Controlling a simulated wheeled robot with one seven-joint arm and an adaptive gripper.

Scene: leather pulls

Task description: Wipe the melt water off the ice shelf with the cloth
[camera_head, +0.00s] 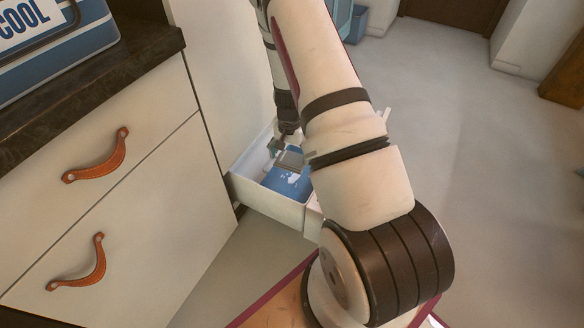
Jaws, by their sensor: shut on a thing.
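My gripper (281,147) reaches down into an open white drawer (272,207), partly behind my arm. It is shut on a small greyish thing (291,160) that looks like the cloth. This thing is low over a blue surface (283,182) with pale white patches, inside the drawer. The blue surface may be the ice shelf, and the pale patches may be the melt water; I cannot tell for sure. I cannot tell whether the cloth touches the surface. My arm hides the right part of the drawer.
A white cabinet with an upper leather pull (97,158) and a lower leather pull (82,266) stands at left. A blue and white cooler (55,40) sits on its dark countertop (92,88). Grey floor (460,130) lies open at right.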

